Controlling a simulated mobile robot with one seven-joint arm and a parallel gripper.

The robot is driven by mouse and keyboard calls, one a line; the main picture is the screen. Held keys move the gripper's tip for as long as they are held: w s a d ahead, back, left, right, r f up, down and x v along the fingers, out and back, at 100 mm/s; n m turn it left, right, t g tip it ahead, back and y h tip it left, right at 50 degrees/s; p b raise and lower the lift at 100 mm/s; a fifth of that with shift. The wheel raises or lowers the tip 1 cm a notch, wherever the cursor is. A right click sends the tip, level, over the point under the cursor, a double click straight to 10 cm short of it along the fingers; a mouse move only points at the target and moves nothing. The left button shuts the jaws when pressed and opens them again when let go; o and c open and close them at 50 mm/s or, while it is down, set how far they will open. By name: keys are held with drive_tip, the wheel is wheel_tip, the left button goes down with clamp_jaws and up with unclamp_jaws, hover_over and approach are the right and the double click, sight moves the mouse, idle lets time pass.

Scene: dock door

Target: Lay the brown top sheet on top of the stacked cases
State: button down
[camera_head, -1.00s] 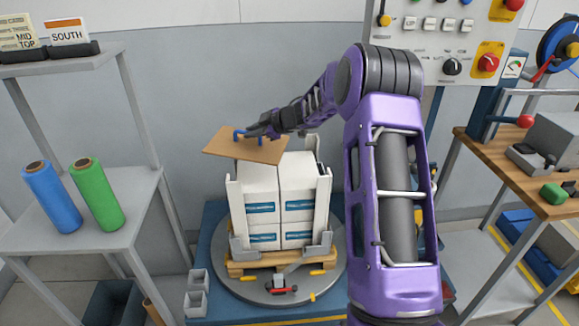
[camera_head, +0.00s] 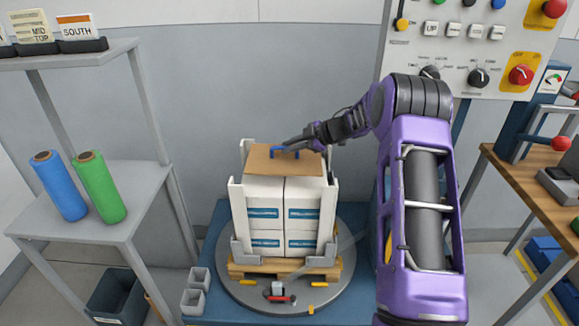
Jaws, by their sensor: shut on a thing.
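The brown top sheet (camera_head: 262,164) is over the top of the stacked cases (camera_head: 264,218), roughly lined up with them. I cannot tell whether it rests on them or hangs just above. A blue handle (camera_head: 277,154) stands on the sheet. My gripper (camera_head: 288,148) is at this handle and shut on it, its fingers small and partly hidden. The white cases with blue labels stand on a wooden pallet (camera_head: 240,270), between grey-white corner posts (camera_head: 238,210).
The pallet is on a round grey turntable (camera_head: 232,292). A shelf (camera_head: 140,195) with a blue roll (camera_head: 60,186) and a green roll (camera_head: 101,187) stands left. A control panel (camera_head: 460,50) is at upper right, above a wooden workbench (camera_head: 510,178).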

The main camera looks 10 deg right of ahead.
sight(293, 160)
wheel_tip(293, 160, down, 6)
drive_tip(key=shift+r+b, duration=0.15)
drive_tip(key=shift+b, duration=0.3)
drive_tip(key=c, duration=0.9)
unclamp_jaws()
drive_tip(key=shift+o, duration=0.2)
drive_tip(key=p+v, duration=0.1)
drive_tip(key=v, duration=1.1)
drive_tip(key=shift+p, duration=0.3)
